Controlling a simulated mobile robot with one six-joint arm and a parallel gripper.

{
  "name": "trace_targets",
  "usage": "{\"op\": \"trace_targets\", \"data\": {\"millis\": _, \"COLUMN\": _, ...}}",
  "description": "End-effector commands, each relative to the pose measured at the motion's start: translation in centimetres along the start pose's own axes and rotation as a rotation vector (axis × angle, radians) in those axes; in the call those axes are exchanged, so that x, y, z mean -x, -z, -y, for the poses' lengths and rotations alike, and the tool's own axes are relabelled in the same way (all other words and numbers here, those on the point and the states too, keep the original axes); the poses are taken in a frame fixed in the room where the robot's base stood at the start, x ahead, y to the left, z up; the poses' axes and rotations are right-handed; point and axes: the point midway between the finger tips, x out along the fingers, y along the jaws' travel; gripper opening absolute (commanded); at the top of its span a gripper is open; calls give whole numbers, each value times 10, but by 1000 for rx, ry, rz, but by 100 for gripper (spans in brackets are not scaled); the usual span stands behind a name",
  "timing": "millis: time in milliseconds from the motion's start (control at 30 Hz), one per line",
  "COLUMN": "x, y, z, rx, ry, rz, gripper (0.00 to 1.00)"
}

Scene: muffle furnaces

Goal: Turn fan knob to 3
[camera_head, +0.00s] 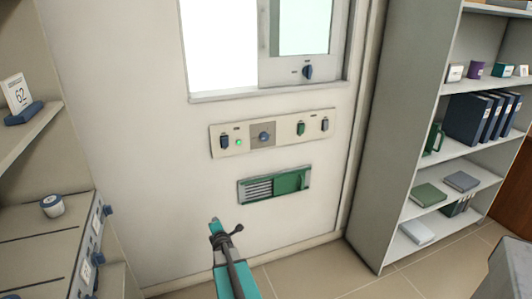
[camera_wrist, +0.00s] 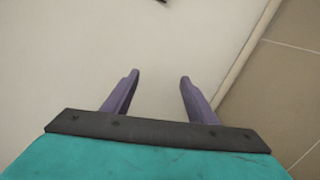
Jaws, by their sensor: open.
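A round blue knob (camera_head: 263,137) sits on a grey square plate in the middle of a pale wall panel (camera_head: 232,146). A second blue knob (camera_head: 307,72) is on the window frame above right. Their labels are too small to read, so I cannot tell which is the fan knob or where either points. My teal arm ends low in front of the wall, below the panel and apart from it. In the wrist view, my gripper (camera_wrist: 159,78) has its two purple fingers spread, with only plain wall between them. No knob is recognisable there.
The panel also carries dark switches (camera_head: 224,142), green switches (camera_head: 300,128) and a lit green lamp (camera_head: 239,142). A shelf of binders (camera_head: 470,118) stands right; a bench with a small jar (camera_head: 52,205) stands left.

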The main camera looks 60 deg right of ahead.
Motion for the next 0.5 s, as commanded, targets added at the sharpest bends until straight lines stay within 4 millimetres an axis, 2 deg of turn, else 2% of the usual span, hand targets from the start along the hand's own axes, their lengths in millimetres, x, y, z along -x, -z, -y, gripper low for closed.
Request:
{"op": "trace_targets", "data": {"millis": 33, "x": -10, "y": -24, "z": -8, "rx": 51, "ry": -51, "rz": 29, "gripper": 52}}
{"op": "trace_targets", "data": {"millis": 233, "x": -16, "y": -105, "z": -57, "rx": 315, "ry": -248, "rz": 126, "gripper": 52}}
{"op": "trace_targets", "data": {"millis": 367, "x": -10, "y": -160, "z": -84, "rx": 499, "ry": -358, "rz": 219, "gripper": 52}}
{"op": "trace_targets", "data": {"millis": 500, "x": 5, "y": -216, "z": -109, "rx": 707, "ry": -460, "rz": 332, "gripper": 52}}
